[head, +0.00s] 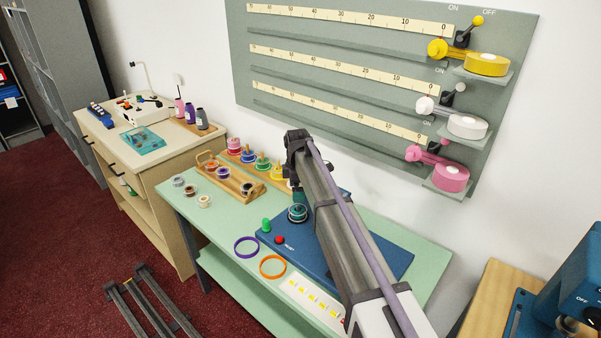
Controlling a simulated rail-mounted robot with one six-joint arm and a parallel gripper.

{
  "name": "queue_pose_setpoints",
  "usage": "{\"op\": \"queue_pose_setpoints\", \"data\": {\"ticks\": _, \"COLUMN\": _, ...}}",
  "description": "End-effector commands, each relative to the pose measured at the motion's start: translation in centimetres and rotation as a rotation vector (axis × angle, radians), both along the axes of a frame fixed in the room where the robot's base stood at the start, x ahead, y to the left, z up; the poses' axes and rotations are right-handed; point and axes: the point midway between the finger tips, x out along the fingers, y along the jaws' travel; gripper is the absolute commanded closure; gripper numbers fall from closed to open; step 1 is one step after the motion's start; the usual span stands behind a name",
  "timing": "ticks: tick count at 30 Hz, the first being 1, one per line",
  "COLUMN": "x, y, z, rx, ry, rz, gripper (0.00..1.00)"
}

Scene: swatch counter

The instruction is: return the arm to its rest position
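My arm (335,220) reaches from the bottom right of the head view up over the green table. Its dark end joint is near the middle of the picture. My gripper (295,178) hangs below that joint, small and dark, partly hidden by the arm. I cannot make out its fingers or whether anything is between them. A round teal-and-dark part (297,213) sits on the blue base plate (270,235) below the gripper. I cannot tell whether the gripper touches it.
The green table (215,235) holds a wooden spool rack (238,188), a purple ring (246,247) and an orange ring (272,267). Wall rulers with tape rolls (486,65) are behind. A wooden cabinet (165,165) stands left, a blue machine (570,290) right. Red floor lies front left.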

Motion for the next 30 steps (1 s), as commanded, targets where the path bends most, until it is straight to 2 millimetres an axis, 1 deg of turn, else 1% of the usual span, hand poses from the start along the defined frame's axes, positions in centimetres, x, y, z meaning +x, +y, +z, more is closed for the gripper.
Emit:
{"op": "queue_pose_setpoints", "data": {"ticks": 2, "x": -0.1, "y": 0.0, "z": 0.0, "rx": 0.000, "ry": 0.000, "rz": -0.105, "gripper": 0.04}}
{"op": "queue_pose_setpoints", "data": {"ticks": 3, "x": -0.6, "y": -0.2, "z": 0.0, "rx": 0.000, "ry": 0.000, "rz": -0.201, "gripper": 0.04}}
{"op": "queue_pose_setpoints", "data": {"ticks": 4, "x": -1.7, "y": -0.5, "z": 0.0, "rx": 0.000, "ry": 0.000, "rz": -0.289, "gripper": 0.04}}
{"op": "queue_pose_setpoints", "data": {"ticks": 5, "x": -3.4, "y": -1.1, "z": 0.0, "rx": 0.000, "ry": 0.000, "rz": -0.390, "gripper": 0.04}}
{"op": "queue_pose_setpoints", "data": {"ticks": 6, "x": -6.4, "y": -2.5, "z": 0.0, "rx": -0.001, "ry": 0.000, "rz": -0.550, "gripper": 0.04}}
{"op": "queue_pose_setpoints", "data": {"ticks": 8, "x": -11.5, "y": -5.9, "z": 0.0, "rx": -0.001, "ry": 0.000, "rz": -0.814, "gripper": 0.04}}
{"op": "queue_pose_setpoints", "data": {"ticks": 9, "x": -14.7, "y": -8.1, "z": 0.0, "rx": -0.001, "ry": 0.000, "rz": -0.972, "gripper": 0.04}}
{"op": "queue_pose_setpoints", "data": {"ticks": 11, "x": -19.4, "y": -11.4, "z": 0.0, "rx": -0.001, "ry": 0.000, "rz": -1.191, "gripper": 0.04}}
{"op": "queue_pose_setpoints", "data": {"ticks": 12, "x": -22.6, "y": -13.6, "z": 0.0, "rx": -0.001, "ry": 0.000, "rz": -1.323, "gripper": 0.04}}
{"op": "queue_pose_setpoints", "data": {"ticks": 14, "x": -27.1, "y": -16.4, "z": 0.0, "rx": -0.001, "ry": 0.000, "rz": -1.489, "gripper": 0.04}}
{"op": "queue_pose_setpoints", "data": {"ticks": 15, "x": -29.7, "y": -18.0, "z": 0.0, "rx": -0.001, "ry": 0.000, "rz": -1.569, "gripper": 0.04}}
{"op": "queue_pose_setpoints", "data": {"ticks": 18, "x": -34.3, "y": -20.9, "z": 0.0, "rx": -0.001, "ry": -0.001, "rz": -1.662, "gripper": 0.04}}
{"op": "queue_pose_setpoints", "data": {"ticks": 20, "x": -35.6, "y": -22.1, "z": 0.0, "rx": -0.001, "ry": -0.001, "rz": -1.688, "gripper": 0.04}}
{"op": "queue_pose_setpoints", "data": {"ticks": 21, "x": -35.8, "y": -22.8, "z": 0.0, "rx": -0.001, "ry": -0.001, "rz": -1.705, "gripper": 0.04}}
{"op": "queue_pose_setpoints", "data": {"ticks": 22, "x": -35.5, "y": -23.1, "z": 0.0, "rx": -0.001, "ry": -0.001, "rz": -1.713, "gripper": 0.04}}
{"op": "queue_pose_setpoints", "data": {"ticks": 24, "x": -35.3, "y": -23.4, "z": 0.0, "rx": -0.001, "ry": 0.000, "rz": -1.719, "gripper": 0.04}}
{"op": "queue_pose_setpoints", "data": {"ticks": 30, "x": -35.2, "y": -23.3, "z": 0.0, "rx": -0.001, "ry": 0.000, "rz": -1.715, "gripper": 0.04}}
